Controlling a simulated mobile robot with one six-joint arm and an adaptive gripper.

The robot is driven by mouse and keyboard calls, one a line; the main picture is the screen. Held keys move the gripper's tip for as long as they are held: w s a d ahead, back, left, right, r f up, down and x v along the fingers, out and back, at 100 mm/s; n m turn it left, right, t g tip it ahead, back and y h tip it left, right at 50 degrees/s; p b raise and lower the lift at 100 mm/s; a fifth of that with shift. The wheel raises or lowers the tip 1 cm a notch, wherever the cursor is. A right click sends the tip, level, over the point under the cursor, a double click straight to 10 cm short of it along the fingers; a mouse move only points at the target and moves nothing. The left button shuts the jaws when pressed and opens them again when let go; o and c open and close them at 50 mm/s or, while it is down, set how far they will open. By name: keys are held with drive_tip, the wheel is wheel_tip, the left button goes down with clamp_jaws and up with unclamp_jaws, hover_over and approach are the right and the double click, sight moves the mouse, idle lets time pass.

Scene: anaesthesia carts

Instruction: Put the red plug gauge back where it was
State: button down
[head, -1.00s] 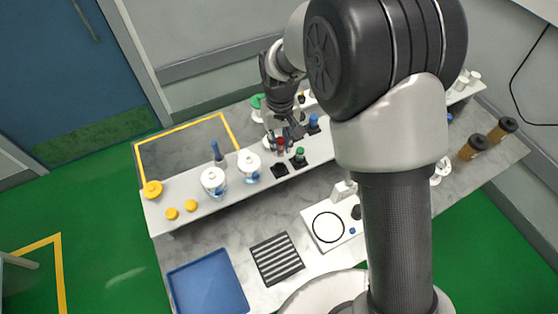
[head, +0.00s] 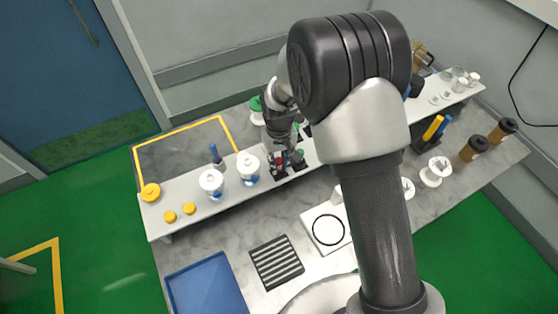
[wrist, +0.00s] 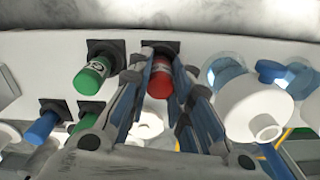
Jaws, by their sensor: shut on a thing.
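The red plug gauge (wrist: 160,84) is between the two fingers of my gripper (wrist: 161,92) in the wrist view, and the fingers are shut on it. Its far end is at a black square holder (wrist: 161,47). I cannot tell whether it is fully down in the holder. In the head view, my gripper (head: 284,154) is low over the white shelf, and a little red of the gauge (head: 279,161) shows above its black holder (head: 277,172). A green plug gauge (wrist: 91,76) stands in its own black holder just left of it in the wrist view.
A blue gauge (wrist: 42,126) and another green gauge (wrist: 85,121) stand nearby in the wrist view. White jars (head: 212,181) with blue marks stand left on the shelf (head: 235,191). A blue tray (head: 206,287) and a striped black mat (head: 277,262) lie on the bench in front.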

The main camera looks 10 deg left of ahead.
sight(279, 160)
drive_tip(key=c, duration=1.5)
unclamp_jaws()
drive_tip(key=shift+f, duration=0.1)
drive_tip(key=shift+o, duration=0.2)
drive_tip(key=s+d+r+m+t+p, duration=0.1)
drive_tip(key=d+r, duration=0.2)
drive_tip(key=r, duration=0.8)
drive_tip(key=s+d+r+p, duration=0.1)
drive_tip(key=d+r, duration=0.2)
drive_tip(key=r, duration=0.7)
drive_tip(key=s+d+r+m+t, duration=0.1)
drive_tip(key=s+d+r+m, duration=0.1)
drive_tip(key=s+d+r, duration=0.3)
drive_tip(key=s+d+r+m+t, duration=0.2)
drive_tip(key=s+d+r, duration=0.2)
drive_tip(key=s+d, duration=0.7)
drive_tip(key=s, duration=0.5)
drive_tip(key=shift+d+r+t, duration=0.3)
drive_tip(key=shift+d+r, duration=0.05)
